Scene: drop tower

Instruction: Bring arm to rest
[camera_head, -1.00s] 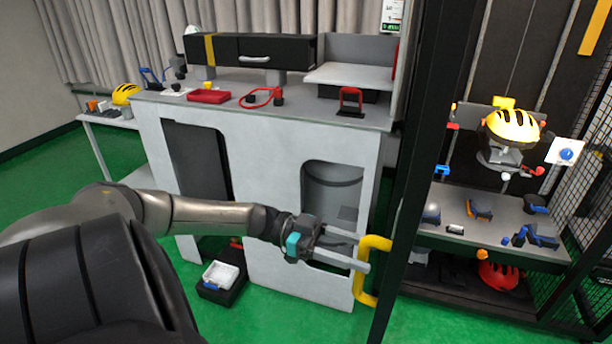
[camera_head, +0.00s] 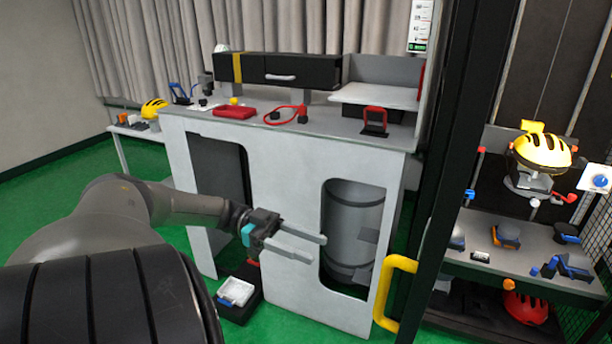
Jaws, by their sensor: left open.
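My left arm comes in from the left, and its gripper (camera_head: 308,250) is open and empty. It is in front of the grey workbench (camera_head: 285,160), left of the bench's rounded opening. The yellow handle (camera_head: 393,292) on the dark frame post stands to the right of the gripper, apart from it. My right gripper is not in view.
The dark post (camera_head: 455,150) rises right of the bench. A yellow helmet (camera_head: 541,151) sits above a grey shelf (camera_head: 505,248) on the right. A black box with a white tray (camera_head: 236,292) is on the green floor below my gripper.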

